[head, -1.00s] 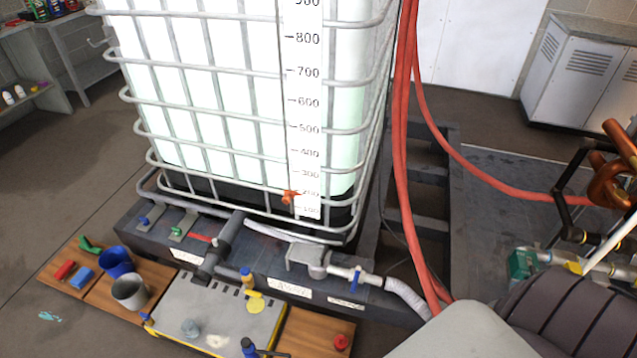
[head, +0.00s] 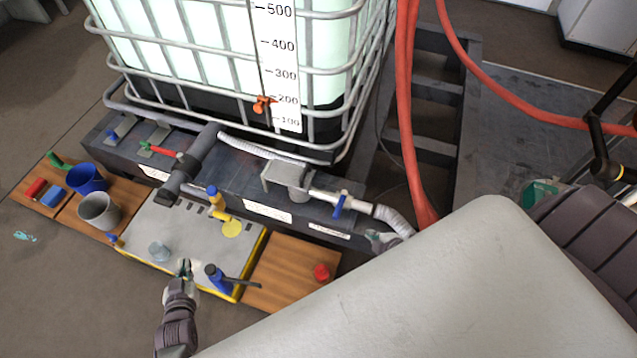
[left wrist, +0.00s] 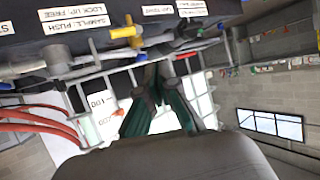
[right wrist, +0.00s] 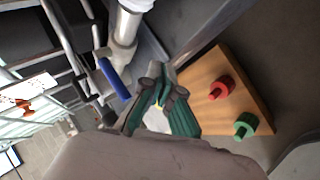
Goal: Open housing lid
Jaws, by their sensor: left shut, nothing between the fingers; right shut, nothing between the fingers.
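A grey box-like housing (head: 285,175) sits on the front of the dark base under the caged tank, joined to a pipe with a blue valve handle (head: 339,206). I cannot tell which part of it is a lid. My left gripper (head: 184,266) is shut and empty above the grey panel, left of a blue bottle-like thing. Its fingers also show in the left wrist view (left wrist: 150,72). My right gripper (head: 374,236) is shut and empty near the white hose, mostly hidden by my own body. In the right wrist view (right wrist: 156,82) it is beside the pipe.
A grey panel with yellow edges (head: 150,225) lies before the tank. Blue (head: 87,180) and grey (head: 99,210) buckets stand left on wooden boards. A red knob (head: 321,271) sits on the right board (head: 285,280). Red hoses (head: 412,150) hang right of the tank.

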